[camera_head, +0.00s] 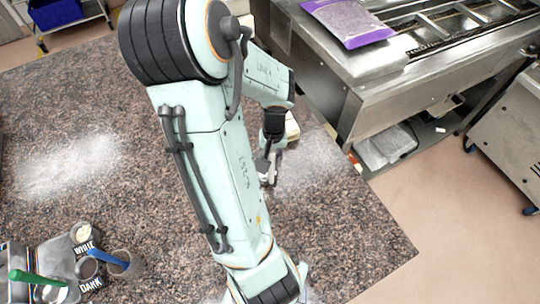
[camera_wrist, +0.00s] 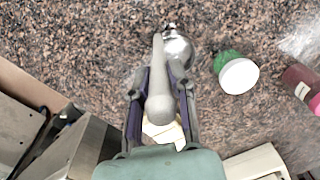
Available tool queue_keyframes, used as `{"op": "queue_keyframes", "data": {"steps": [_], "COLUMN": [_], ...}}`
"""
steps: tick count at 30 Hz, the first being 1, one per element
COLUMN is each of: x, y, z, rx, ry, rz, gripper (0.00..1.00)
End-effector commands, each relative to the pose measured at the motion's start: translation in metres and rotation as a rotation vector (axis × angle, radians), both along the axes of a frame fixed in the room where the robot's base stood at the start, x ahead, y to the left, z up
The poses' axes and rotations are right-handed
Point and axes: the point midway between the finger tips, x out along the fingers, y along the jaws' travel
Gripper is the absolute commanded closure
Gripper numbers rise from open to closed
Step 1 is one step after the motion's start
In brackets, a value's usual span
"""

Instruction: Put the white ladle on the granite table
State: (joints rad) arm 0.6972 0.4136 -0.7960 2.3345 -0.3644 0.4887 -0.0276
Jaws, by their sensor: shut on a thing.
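The white ladle (camera_wrist: 158,102) has a pale handle and a shiny round metal bowl (camera_wrist: 177,48). My gripper (camera_wrist: 159,76) is shut on its handle, with one dark finger on each side, and the bowl points away from my wrist. The granite table (camera_wrist: 80,30) is speckled brown and fills most of the ground beneath the ladle; it also shows in the head view (camera_head: 60,110). In the head view my gripper (camera_head: 267,168) is low over the table's right part, partly hidden by my arm. I cannot tell whether the ladle touches the table.
A green and white item (camera_wrist: 238,75) and a pink container (camera_wrist: 300,84) are right of the ladle. A steel machine (camera_head: 390,95) borders the table's far right. The table's left is largely clear.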

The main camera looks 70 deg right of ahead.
Motion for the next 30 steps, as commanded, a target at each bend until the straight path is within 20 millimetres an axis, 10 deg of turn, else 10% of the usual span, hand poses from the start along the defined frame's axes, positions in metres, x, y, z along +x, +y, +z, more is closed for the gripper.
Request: {"op": "queue_keyframes", "data": {"steps": [6,7,9,20,30], "x": [0.000,0.000,0.000,0.000,0.000], "y": [0.000,0.000,0.000,0.000,-0.002], "z": [-0.003,-0.003,-0.003,0.001,0.064], "rx": [0.000,0.000,0.000,-0.002,-0.007], "ry": [0.000,0.000,0.000,-0.001,-0.008], "rz": [0.001,0.001,0.001,0.001,0.004], "gripper": [1.00,0.74,0.53,0.53,0.53]}}
